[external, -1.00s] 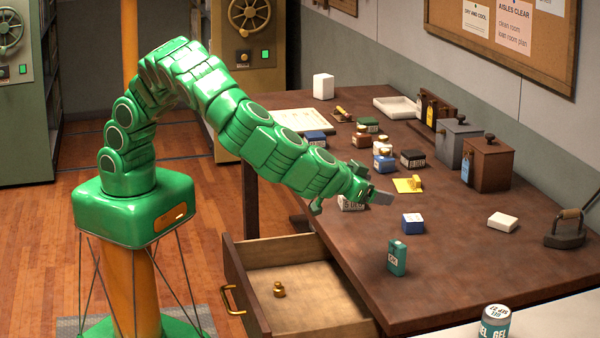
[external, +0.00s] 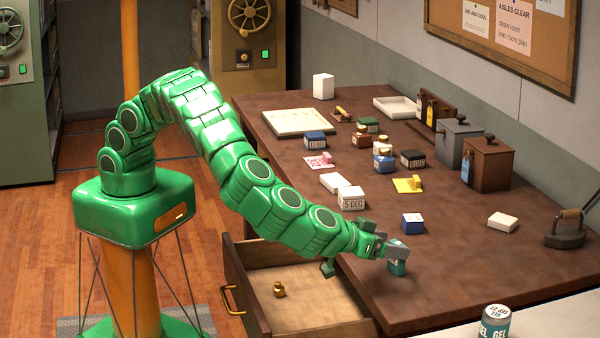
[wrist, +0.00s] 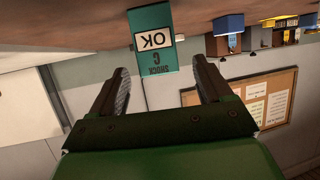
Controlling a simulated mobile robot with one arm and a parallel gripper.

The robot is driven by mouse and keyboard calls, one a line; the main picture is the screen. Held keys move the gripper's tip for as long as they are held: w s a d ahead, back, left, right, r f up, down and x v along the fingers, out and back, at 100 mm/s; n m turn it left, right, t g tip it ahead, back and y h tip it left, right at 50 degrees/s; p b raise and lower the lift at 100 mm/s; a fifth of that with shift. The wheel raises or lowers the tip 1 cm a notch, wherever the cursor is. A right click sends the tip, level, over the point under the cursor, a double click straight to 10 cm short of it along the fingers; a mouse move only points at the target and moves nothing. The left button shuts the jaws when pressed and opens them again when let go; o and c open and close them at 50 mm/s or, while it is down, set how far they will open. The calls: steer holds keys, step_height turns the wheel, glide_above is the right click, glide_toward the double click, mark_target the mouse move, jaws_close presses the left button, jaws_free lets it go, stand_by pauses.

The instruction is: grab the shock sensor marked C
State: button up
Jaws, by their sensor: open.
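The shock sensor marked C (external: 397,268) is a small teal box standing near the front edge of the brown table. In the wrist view, which is upside down, it (wrist: 150,18) shows the letters "SHOCK C" and a white OK panel. My gripper (wrist: 160,66) is open, with one finger on each side of the sensor's near end and visible gaps between. In the external view my gripper (external: 393,250) is at the top of the sensor and hides part of it. I cannot tell how deep the sensor sits between the fingers.
An open drawer (external: 300,275) with a brass weight (external: 279,289) lies below my forearm. A blue box (external: 412,224) and a white "5 DEC" box (external: 351,198) stand behind the gripper. A gel jar (external: 495,321) is at the front right.

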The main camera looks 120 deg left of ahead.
steer(key=shift+x, duration=2.55)
steer(key=shift+d, duration=0.1)
steer(key=c, duration=1.1)
